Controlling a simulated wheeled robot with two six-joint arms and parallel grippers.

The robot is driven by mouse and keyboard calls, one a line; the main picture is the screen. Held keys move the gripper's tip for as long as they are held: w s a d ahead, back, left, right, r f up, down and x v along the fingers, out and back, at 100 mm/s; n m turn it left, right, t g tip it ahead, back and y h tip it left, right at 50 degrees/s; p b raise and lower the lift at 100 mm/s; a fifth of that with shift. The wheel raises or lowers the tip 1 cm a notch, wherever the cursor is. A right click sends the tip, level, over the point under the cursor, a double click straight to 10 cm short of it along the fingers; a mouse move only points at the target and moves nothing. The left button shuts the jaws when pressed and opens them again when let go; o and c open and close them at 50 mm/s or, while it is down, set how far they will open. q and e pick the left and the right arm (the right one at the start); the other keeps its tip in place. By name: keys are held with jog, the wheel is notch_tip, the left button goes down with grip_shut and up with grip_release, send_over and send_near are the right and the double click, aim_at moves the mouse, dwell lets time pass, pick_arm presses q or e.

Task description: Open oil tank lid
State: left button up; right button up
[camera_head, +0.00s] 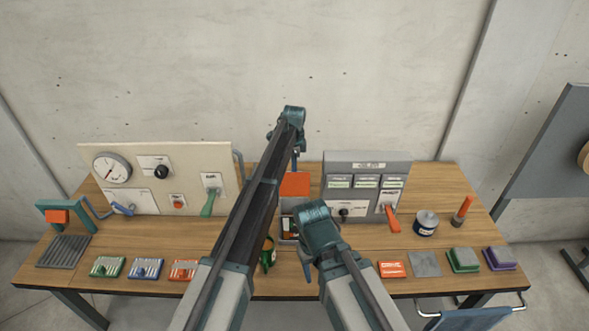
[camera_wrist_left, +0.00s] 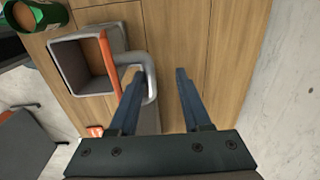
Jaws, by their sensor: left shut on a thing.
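The oil tank is a grey box (camera_head: 289,228) at the middle of the bench, partly covered by my arms. Its orange lid (camera_head: 295,184) stands raised at the back of the box. In the left wrist view the open tank (camera_wrist_left: 70,68) shows its hollow inside, with the lid (camera_wrist_left: 108,62) edge-on and a grey bent handle (camera_wrist_left: 149,72) on it. My left gripper (camera_head: 296,152) is above and behind the lid; its fingers (camera_wrist_left: 157,88) are at the handle. My right gripper (camera_head: 306,268) hangs in front of the tank, right of it; its jaw opening is unclear.
A green can (camera_head: 268,254) stands just left of the tank. A gauge panel (camera_head: 150,180) is at the left and a grey control box (camera_head: 366,180) at the right. A dark pot (camera_head: 426,223) and several coloured blocks lie right. Bare wood shows at the bench's right.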

pick_arm(q)
jog(key=shift+o, duration=1.2)
jog(key=shift+w+f, duration=0.2)
jog(key=shift+w, duration=0.3)
jog(key=shift+s, duration=0.1)
pick_arm(e)
jog(key=shift+w, duration=0.25)
pick_arm(q)
jog(key=shift+s+r, duration=0.15)
notch_tip(320, 180, up, 14)
jog(key=p, duration=1.4)
jog(key=shift+s+f, duration=0.2)
jog(key=shift+s, duration=0.25)
pick_arm(e)
notch_tip(320, 180, up, 14)
jog(key=shift+f, duration=0.15)
jog(key=shift+s, duration=0.1)
